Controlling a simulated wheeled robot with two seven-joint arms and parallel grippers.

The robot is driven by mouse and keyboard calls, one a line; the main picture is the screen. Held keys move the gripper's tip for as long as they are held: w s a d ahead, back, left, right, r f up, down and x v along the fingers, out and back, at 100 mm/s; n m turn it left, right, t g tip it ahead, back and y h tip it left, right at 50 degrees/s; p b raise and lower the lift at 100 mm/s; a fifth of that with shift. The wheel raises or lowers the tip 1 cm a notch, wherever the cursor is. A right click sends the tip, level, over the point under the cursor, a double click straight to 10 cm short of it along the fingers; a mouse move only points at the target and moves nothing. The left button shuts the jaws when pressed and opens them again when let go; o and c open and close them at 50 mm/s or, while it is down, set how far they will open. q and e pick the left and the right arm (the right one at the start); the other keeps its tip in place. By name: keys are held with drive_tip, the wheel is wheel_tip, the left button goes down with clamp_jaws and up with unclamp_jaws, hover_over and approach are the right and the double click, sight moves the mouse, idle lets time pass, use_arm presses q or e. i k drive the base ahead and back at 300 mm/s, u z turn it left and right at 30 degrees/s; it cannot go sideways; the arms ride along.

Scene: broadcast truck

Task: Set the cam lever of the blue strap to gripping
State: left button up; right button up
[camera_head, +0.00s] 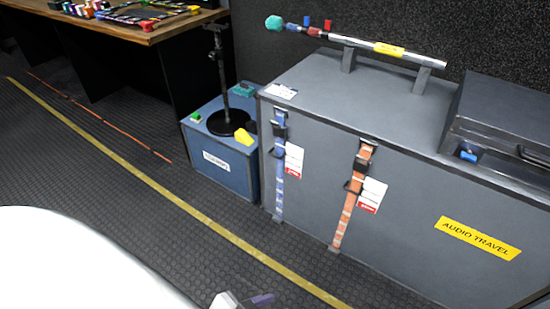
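The blue strap (279,190) hangs down the front of the large grey case, near its left corner. Its dark cam buckle (279,124) sits close to the case's top edge, with another dark fitting (277,153) lower on the strap. The cam lever's position is too small to tell. An orange strap (347,213) with a similar buckle (363,160) hangs to the right. Neither gripper can be made out. A small pale and purple part shows at the bottom edge, and I cannot tell what it is. Nothing touches the blue strap's buckle.
The grey case (420,195) bears a microphone pole (385,47) on supports and a dark case (500,115). A blue box (235,172) with a black stand (228,122) stands left of it. A wooden table (150,35) is at upper left. The floor in front is clear.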

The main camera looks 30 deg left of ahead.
sight(276, 125)
drive_tip(key=z, duration=0.4)
drive_tip(key=i, duration=1.1)
drive_tip(key=u, duration=0.75)
drive_tip(key=i, duration=0.35)
drive_tip(key=u, duration=0.4)
